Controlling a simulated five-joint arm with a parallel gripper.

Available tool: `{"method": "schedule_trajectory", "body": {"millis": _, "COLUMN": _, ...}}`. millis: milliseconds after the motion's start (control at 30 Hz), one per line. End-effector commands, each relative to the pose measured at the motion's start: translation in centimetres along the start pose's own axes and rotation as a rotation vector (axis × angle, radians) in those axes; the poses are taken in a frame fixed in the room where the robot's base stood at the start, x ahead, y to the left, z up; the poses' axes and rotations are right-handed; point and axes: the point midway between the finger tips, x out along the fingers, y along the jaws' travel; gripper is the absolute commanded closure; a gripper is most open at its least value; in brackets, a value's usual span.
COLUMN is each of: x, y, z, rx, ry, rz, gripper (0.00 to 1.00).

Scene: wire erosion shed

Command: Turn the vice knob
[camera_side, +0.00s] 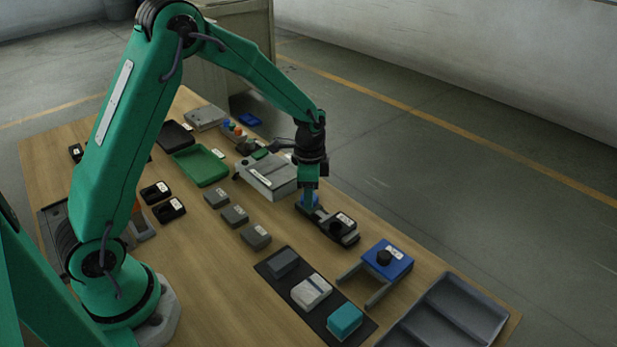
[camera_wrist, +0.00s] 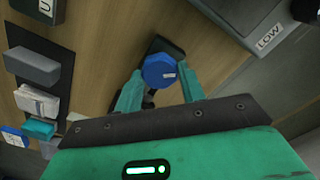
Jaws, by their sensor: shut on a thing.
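In the side view my gripper (camera_side: 308,203) points straight down, and a bit of the blue knob (camera_side: 302,201) shows beside the fingers. The knob is at the left end of a dark vice-like fixture (camera_side: 345,238) with a white label; part of its dark body (camera_wrist: 166,47) shows behind the knob in the wrist view. The fingers hide some of the knob and fixture.
A grey box (camera_side: 268,178) stands behind my gripper. A blue block with a black knob (camera_side: 387,260) and grey prongs lies to the right. Nearer are a dark mat (camera_side: 270,270) with several blocks and a grey divided tray (camera_side: 450,305).

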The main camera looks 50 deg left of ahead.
Motion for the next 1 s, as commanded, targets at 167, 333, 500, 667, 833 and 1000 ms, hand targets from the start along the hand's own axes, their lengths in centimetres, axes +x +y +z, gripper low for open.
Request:
{"method": "schedule_trajectory", "body": {"millis": 167, "x": 0.02, "y": 0.09, "z": 0.07, "rx": 0.071, "ry": -0.003, "rz": 0.003, "gripper": 0.83}}
{"method": "schedule_trajectory", "body": {"millis": 333, "x": 0.02, "y": 0.09, "z": 0.08, "rx": 0.100, "ry": -0.003, "rz": 0.003, "gripper": 0.83}}
{"method": "schedule_trajectory", "body": {"millis": 500, "x": 0.02, "y": 0.09, "z": 0.09, "rx": 0.104, "ry": -0.003, "rz": 0.003, "gripper": 0.83}}
{"method": "schedule_trajectory", "body": {"millis": 667, "x": 0.02, "y": 0.08, "z": 0.09, "rx": 0.103, "ry": -0.003, "rz": 0.003, "gripper": 0.83}}
{"method": "schedule_trajectory", "body": {"millis": 833, "x": 0.02, "y": 0.06, "z": 0.07, "rx": 0.103, "ry": -0.002, "rz": 0.002, "gripper": 0.39}}
{"method": "schedule_trajectory", "body": {"millis": 1000, "x": 0.01, "y": 0.03, "z": 0.04, "rx": 0.102, "ry": -0.001, "rz": 0.001, "gripper": 0.39}}
